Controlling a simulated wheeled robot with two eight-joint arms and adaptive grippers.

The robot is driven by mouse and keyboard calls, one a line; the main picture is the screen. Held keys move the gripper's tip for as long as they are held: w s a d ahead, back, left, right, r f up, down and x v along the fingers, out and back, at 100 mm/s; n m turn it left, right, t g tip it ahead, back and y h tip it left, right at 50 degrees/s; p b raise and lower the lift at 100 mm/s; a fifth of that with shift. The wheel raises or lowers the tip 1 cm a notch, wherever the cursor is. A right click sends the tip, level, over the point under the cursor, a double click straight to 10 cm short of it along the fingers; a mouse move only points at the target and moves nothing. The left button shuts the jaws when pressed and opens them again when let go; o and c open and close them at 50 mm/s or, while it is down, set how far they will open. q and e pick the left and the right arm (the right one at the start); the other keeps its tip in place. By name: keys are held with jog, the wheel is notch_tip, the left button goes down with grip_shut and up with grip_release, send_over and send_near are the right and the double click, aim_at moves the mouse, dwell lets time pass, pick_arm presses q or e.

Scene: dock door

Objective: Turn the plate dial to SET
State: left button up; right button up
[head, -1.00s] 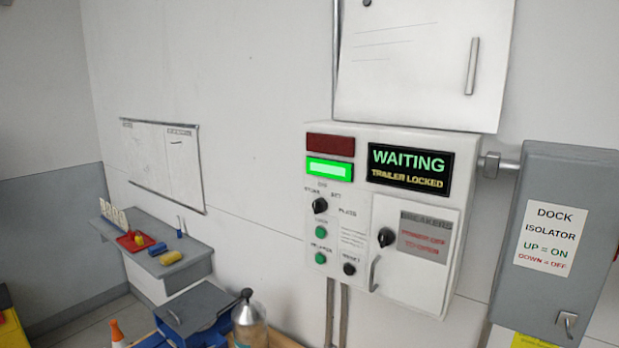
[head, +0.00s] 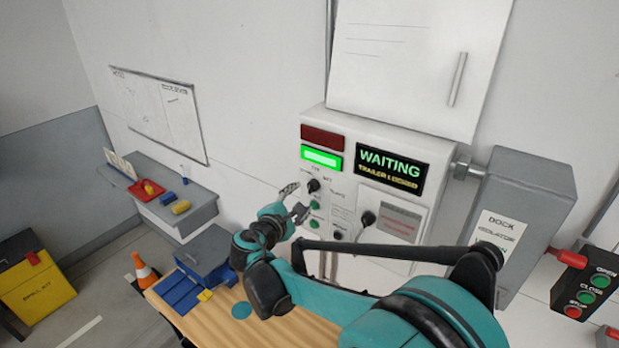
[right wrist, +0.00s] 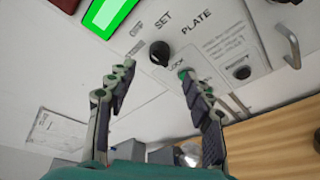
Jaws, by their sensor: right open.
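The plate dial (head: 313,186) is a small black knob on the white control box (head: 318,116), below a lit green lamp. In the right wrist view the dial (right wrist: 160,53) has words around it, with SET (right wrist: 163,19) above it and PLATE to the right. I cannot tell clearly which word it points at. My right gripper (head: 295,200) is open in front of the dial, close to the panel. In the right wrist view its fingers are spread, with the dial just beyond and between the tips, apart from them. My left gripper is not in view.
The green button (head: 314,223) sits just below the dial. The screen (head: 390,172) reads WAITING, TRAILER LOCKED. The grey dock isolator (head: 520,205) stands further right. A wooden table (head: 210,320) is below.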

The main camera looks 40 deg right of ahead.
aim_at(311, 188)
jog(key=x, duration=0.7)
jog(key=shift+w+d+p, duration=0.15)
jog(key=shift+d+p, duration=0.15)
jog(key=c, duration=1.2)
